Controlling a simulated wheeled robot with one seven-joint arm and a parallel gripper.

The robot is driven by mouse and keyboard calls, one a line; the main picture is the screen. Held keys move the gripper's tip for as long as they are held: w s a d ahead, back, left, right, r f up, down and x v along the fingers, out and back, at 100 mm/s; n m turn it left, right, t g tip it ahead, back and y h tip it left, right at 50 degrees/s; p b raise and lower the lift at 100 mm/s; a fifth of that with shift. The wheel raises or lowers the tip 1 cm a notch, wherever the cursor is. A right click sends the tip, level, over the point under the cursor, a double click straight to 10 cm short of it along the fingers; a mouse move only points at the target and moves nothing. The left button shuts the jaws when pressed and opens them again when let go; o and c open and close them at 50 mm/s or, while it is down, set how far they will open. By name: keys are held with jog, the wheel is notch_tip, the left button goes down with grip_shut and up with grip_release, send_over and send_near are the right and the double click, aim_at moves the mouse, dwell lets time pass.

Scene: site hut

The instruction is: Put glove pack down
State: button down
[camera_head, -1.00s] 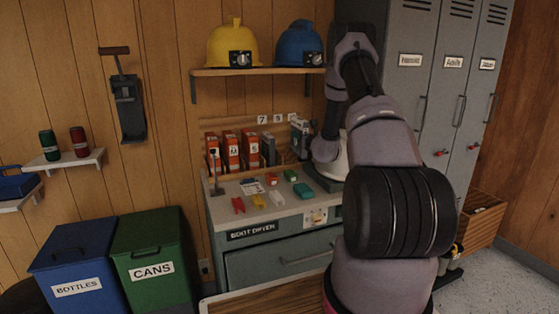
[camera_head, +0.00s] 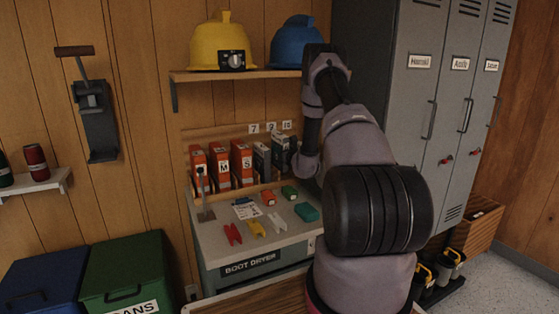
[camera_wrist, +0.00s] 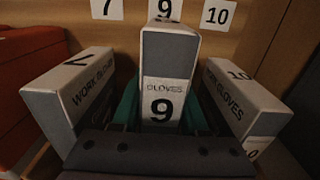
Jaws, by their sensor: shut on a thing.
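In the wrist view, a white and grey work glove pack marked 9 (camera_wrist: 168,58) stands between the teal fingers of my gripper (camera_wrist: 162,112), which is shut on it. The pack is upright, below the wall label 9 (camera_wrist: 164,9), between a glove pack marked 7 (camera_wrist: 75,88) on the left and one marked 10 (camera_wrist: 243,98) on the right. In the head view, the held pack (camera_head: 281,150) shows partly beside my arm at the back of the bench. My gripper is mostly hidden there. The underside of the pack is hidden, so I cannot tell whether it touches the surface.
Orange boxes (camera_head: 220,166) stand left of the glove packs. Red, yellow and white clips (camera_head: 256,229) and small red and green items lie on the boot dryer top (camera_head: 215,238). A shelf (camera_head: 200,75) with helmets hangs above; grey lockers (camera_head: 408,85) stand right.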

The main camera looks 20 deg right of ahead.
jog(key=shift+f, duration=1.95)
jog(key=shift+f, duration=0.1)
jog(key=shift+c, duration=2.2)
grip_release()
